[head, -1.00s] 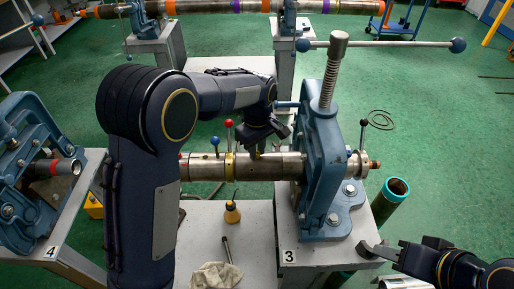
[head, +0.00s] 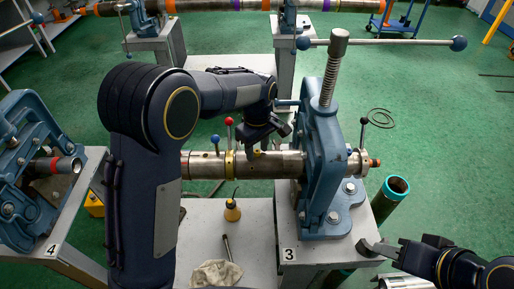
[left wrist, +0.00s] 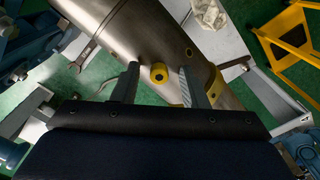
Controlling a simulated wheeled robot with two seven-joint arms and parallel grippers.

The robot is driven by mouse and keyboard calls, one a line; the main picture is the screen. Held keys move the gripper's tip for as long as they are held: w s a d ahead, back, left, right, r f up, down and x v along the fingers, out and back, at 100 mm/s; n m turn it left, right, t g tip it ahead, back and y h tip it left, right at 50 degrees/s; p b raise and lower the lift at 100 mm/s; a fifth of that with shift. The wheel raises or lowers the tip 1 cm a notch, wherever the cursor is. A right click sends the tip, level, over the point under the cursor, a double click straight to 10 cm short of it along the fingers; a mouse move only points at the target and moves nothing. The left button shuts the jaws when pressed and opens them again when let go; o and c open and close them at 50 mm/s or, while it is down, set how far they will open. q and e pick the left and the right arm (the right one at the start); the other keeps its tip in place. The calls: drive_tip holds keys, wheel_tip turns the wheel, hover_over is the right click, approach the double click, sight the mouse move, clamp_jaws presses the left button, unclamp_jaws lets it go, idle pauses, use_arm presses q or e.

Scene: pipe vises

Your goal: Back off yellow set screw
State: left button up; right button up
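The yellow set screw (left wrist: 158,73) stands out of the side of a steel pipe (left wrist: 125,30) in the left wrist view. It has a dark socket in its top. My left gripper (left wrist: 158,88) is open, with one finger on each side of the screw and visible gaps between. In the head view my left gripper (head: 262,146) is over the pipe (head: 205,167), partly hidden by its own wrist. A yellow ring (head: 229,164) is around the pipe left of the screw. My right gripper (head: 378,249) is low at the right, away from the pipe; its finger gap is unclear.
A blue vise (head: 320,160) on stand 3 holds the pipe. A red-knobbed lever (head: 228,123) and a blue-knobbed lever (head: 215,140) rise from it. A yellow bottle (head: 232,211) and a cloth (head: 215,273) are below. A teal-rimmed tube (head: 396,187) stands at right.

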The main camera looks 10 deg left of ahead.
sight(257, 151)
use_arm(q)
drive_tip(key=shift+r, duration=0.1)
wheel_tip(257, 151, up, 8)
drive_tip(key=shift+f+b, duration=0.2)
drive_tip(key=shift+b, duration=0.1)
idle(0.4)
